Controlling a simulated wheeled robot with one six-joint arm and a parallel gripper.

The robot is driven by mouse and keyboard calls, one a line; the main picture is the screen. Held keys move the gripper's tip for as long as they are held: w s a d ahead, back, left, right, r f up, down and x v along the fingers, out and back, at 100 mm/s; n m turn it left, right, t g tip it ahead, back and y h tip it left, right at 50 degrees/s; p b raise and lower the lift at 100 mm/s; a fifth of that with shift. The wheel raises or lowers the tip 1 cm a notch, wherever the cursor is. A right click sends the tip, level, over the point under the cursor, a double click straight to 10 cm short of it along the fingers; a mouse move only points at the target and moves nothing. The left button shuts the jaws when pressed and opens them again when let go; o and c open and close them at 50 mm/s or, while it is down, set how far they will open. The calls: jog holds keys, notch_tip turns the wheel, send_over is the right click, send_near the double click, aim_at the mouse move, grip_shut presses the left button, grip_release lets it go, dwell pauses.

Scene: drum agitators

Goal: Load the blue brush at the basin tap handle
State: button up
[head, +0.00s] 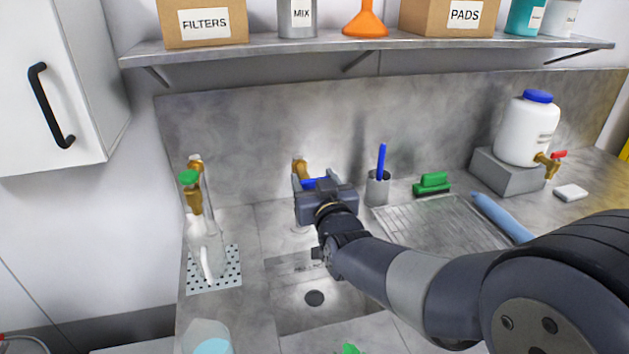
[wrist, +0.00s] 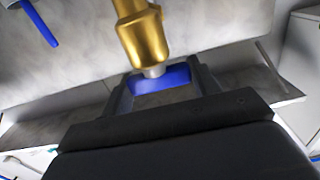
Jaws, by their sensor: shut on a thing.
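The basin tap (head: 300,168) is brass and stands out from the back wall above the basin. Its blue handle (head: 312,183) shows just past my gripper (head: 318,186). In the wrist view the brass tap body (wrist: 143,35) and a short silver stem lead to the blue handle (wrist: 150,82), which sits between the two fingers of my gripper (wrist: 160,84). My gripper is shut on this handle. The blue brush (head: 381,160) stands upright in a grey metal cup to the right, apart from my gripper; its lower end is hidden in the cup.
The basin (head: 290,312) with its drain lies below my gripper. A green-handled tap (head: 190,180) stands left. Right are a green scrubber (head: 432,184), a ribbed drainboard (head: 420,232), a light-blue rod (head: 500,215) and a white jug (head: 526,130). A shelf (head: 340,50) runs above.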

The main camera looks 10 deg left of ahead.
jog(key=shift+c, duration=0.8)
jog(key=shift+f+n+y+b, duration=0.1)
jog(key=shift+n+y+b, duration=0.3)
jog(key=shift+b, duration=0.65)
jog(key=shift+g+y+b, duration=0.3)
jog(key=shift+y+b, duration=0.1)
jog(key=shift+b, duration=0.05)
jog(key=shift+w+r+n+g+y+p, duration=0.1)
jog(key=shift+r+n+g+y+p, duration=0.3)
jog(key=shift+n+g+y, duration=0.25)
jog(key=shift+n+y+p, duration=0.25)
jog(key=shift+y+p, duration=0.1)
jog(key=shift+p, duration=0.05)
jog(key=shift+n+g+y+p, duration=0.3)
jog(key=shift+g+p, duration=0.15)
jog(key=shift+p, duration=0.05)
jog(key=shift+f, duration=0.2)
